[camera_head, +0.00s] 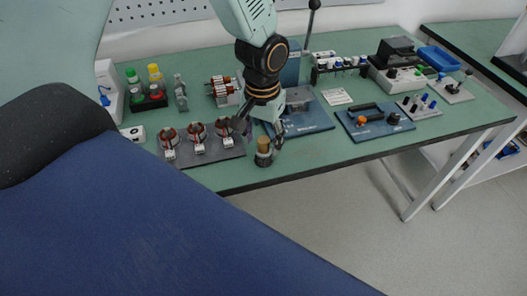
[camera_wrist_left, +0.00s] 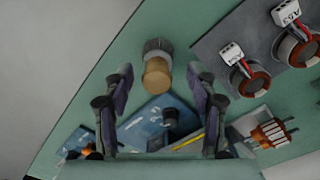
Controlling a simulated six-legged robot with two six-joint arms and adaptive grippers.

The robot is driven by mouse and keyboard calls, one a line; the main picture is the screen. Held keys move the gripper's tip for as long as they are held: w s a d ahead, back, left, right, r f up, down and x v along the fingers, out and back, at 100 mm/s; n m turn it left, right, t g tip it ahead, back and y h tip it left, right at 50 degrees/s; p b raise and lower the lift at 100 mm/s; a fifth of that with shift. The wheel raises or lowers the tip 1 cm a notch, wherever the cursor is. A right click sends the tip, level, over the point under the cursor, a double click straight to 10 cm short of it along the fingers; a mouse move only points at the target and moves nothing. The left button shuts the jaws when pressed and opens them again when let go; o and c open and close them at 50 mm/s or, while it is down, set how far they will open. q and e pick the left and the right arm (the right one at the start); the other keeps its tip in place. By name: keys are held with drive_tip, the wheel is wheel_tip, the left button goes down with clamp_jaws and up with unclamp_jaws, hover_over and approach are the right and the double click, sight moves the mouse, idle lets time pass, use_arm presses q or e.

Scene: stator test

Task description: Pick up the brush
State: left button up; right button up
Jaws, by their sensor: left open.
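The brush (camera_head: 264,146) stands near the front edge of the green table, with a light wooden handle on top and dark bristles below. It also shows in the left wrist view (camera_wrist_left: 157,74), its handle between the two fingertips with a gap on either side. My left gripper (camera_head: 259,131) is open and empty, pointing down just above the brush in the head view. In the left wrist view my left gripper (camera_wrist_left: 160,80) has its dark fingers spread. My right gripper is not in view.
A dark board with several copper-wound stators (camera_head: 198,130) lies left of the brush. A blue plate with a grey device (camera_head: 300,98) is close behind it on the right. An orange-ended rotor (camera_head: 220,85) and bottles (camera_head: 157,76) stand farther back. The table's front edge is close.

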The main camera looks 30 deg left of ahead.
use_arm(q)
drive_tip(key=shift+d+f, duration=0.1)
drive_tip(key=shift+f, duration=0.35)
drive_tip(key=shift+s+d, duration=0.1)
drive_tip(key=shift+d, duration=0.1)
drive_tip(key=shift+a, duration=0.2)
drive_tip(key=c, duration=0.4)
drive_tip(key=shift+d, duration=0.15)
drive_tip(key=c, duration=0.4)
clamp_jaws()
